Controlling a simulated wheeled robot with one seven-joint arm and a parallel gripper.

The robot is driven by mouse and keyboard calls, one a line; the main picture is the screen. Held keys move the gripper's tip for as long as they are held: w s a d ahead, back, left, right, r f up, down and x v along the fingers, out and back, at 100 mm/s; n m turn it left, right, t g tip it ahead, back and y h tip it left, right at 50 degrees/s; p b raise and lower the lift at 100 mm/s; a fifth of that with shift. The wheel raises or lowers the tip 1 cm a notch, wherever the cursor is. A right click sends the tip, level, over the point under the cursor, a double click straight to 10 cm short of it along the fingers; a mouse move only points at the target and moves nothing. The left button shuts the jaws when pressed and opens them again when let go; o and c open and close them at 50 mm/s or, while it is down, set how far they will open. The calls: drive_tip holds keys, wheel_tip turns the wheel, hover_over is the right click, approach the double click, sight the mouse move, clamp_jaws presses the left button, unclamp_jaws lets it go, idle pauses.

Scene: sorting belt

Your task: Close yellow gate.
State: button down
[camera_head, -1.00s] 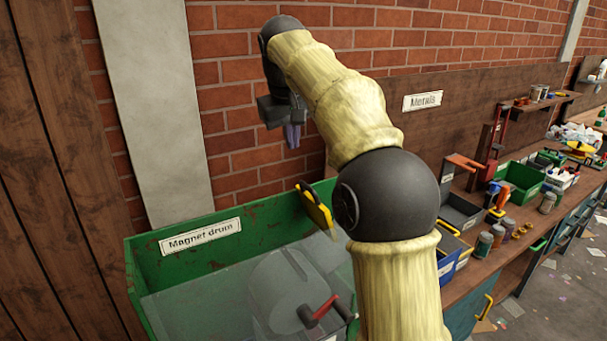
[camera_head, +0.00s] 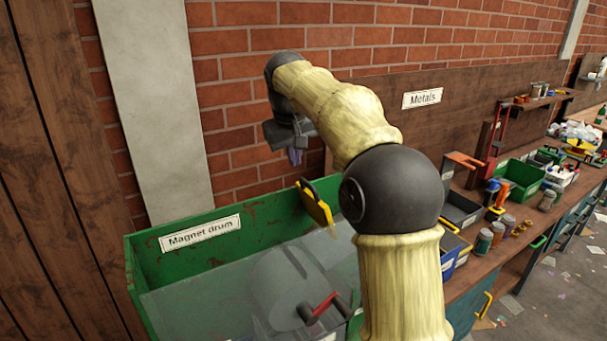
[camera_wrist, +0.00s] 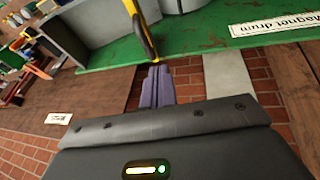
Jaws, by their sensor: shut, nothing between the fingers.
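The yellow gate (camera_head: 316,203) is a small yellow plate with a dark edge. It stands tilted at the back right of the green magnet drum housing (camera_head: 184,262), partly beside my arm in the head view. In the wrist view the yellow gate (camera_wrist: 142,28) shows at the top centre, close to my fingertips. My gripper (camera_head: 295,158) is above and slightly left of the gate in the head view, with its fingers pointing down. In the wrist view my gripper (camera_wrist: 156,68) has its purple fingers together and empty. I cannot tell whether they touch the gate.
A grey drum (camera_head: 285,290) lies under a clear cover, with a red-handled crank (camera_head: 322,308) in front. A brick wall (camera_head: 240,100) stands close behind my gripper. A workbench with green bins (camera_head: 520,178) and jars runs off to the right.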

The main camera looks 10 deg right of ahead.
sight(304, 183)
drive_tip(key=f, duration=0.2)
drive_tip(key=w+d+f, duration=0.1)
drive_tip(key=d+f+p, duration=0.1)
drive_tip(key=f, duration=0.1)
drive_tip(key=shift+w+d+f, duration=0.2)
drive_tip(key=shift+d+f, duration=0.05)
drive_tip(key=shift+f, duration=0.1)
drive_tip(key=shift+f, duration=0.1)
